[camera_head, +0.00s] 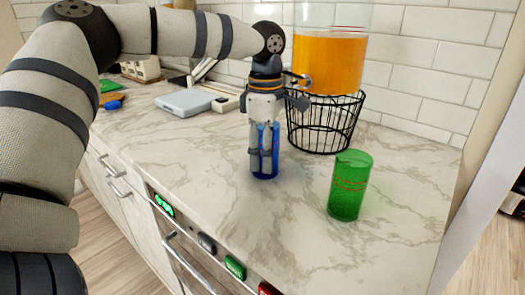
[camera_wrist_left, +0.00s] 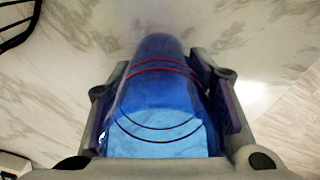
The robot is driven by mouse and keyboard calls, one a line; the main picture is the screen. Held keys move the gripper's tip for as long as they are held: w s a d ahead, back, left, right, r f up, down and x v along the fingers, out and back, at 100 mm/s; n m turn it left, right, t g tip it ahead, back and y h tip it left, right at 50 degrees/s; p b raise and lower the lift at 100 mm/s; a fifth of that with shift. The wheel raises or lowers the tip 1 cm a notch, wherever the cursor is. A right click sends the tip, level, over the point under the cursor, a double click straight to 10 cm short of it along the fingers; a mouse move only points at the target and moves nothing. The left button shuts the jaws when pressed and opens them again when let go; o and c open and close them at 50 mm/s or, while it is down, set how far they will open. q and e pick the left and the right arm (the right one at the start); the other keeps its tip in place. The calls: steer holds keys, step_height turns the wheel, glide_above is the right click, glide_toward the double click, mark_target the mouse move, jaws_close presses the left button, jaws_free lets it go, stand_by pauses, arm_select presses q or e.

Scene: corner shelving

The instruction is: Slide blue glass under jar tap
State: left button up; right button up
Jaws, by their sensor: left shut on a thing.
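The blue glass (camera_head: 265,162) stands on the marble counter, mostly hidden behind my left gripper (camera_head: 263,150) in the head view. The left gripper points down and is shut on the glass. In the left wrist view the glass (camera_wrist_left: 158,95), with red rings, sits between the two fingers (camera_wrist_left: 165,100). The jar (camera_head: 330,60) holds orange liquid and stands on a black wire stand (camera_head: 322,125), to the right of and behind the glass. Its tap (camera_head: 300,80) shows at the jar's left side, partly hidden by the gripper. My right gripper is out of view.
A green glass (camera_head: 349,186) stands on the counter to the right, in front of the stand. A pale blue-grey box (camera_head: 184,103) lies at the back left. The counter's front edge is bare, and the marble around the blue glass is clear.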

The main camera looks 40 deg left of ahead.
arm_select(q)
steer(key=shift+d, duration=0.55)
steer(key=o, duration=1.4)
step_height(320, 180, up, 8)
steer(key=shift+r, duration=0.1)
